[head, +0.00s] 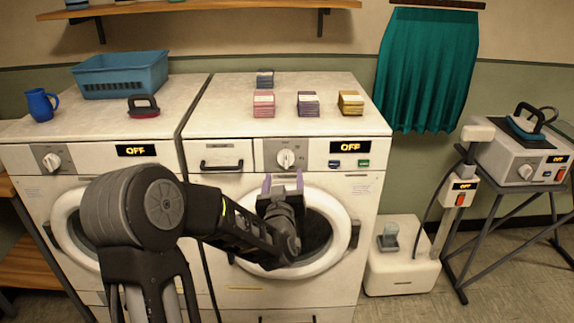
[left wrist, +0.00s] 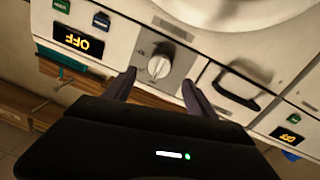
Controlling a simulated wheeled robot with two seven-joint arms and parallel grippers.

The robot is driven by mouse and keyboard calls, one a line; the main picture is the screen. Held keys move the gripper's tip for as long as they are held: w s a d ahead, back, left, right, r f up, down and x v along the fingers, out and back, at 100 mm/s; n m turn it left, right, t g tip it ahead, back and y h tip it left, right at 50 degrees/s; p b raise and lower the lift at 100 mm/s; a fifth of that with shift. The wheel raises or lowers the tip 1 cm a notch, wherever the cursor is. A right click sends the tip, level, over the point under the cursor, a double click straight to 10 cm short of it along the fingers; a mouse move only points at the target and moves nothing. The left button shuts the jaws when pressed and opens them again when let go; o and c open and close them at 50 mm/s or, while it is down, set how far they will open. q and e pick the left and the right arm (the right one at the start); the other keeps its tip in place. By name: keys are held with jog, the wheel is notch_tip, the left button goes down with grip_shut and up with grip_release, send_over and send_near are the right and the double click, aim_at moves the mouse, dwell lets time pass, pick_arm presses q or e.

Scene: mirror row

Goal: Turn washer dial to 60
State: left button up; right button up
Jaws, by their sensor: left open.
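The right-hand washer (head: 230,270) has a white round dial (head: 286,159) on a grey panel, with an OFF display (head: 350,147) to its right. My left gripper (head: 283,183) is in front of this washer, just below the dial. In the left wrist view, the dial (left wrist: 159,67) shows beyond and between the open fingertips (left wrist: 157,85), apart from them. The fingers are empty. The OFF display also shows in the left wrist view (left wrist: 78,40). The dial's scale marks are too small to read. My right gripper is not in view.
A second washer on the left has its own dial (head: 51,161) and OFF display (head: 136,150). A drawer handle (head: 221,166) is left of the dial; blue (head: 334,163) and green (head: 363,163) buttons are right. Several stacks (head: 308,104) stand on top. An ironing machine (head: 520,155) stands at right.

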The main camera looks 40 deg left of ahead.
aim_at(286, 163)
pick_arm(q)
jog(key=p+x, duration=0.1)
jog(key=x, duration=0.6)
jog(key=shift+w+a, duration=0.2)
jog(key=shift+c, duration=0.3)
jog(key=c, duration=1.3)
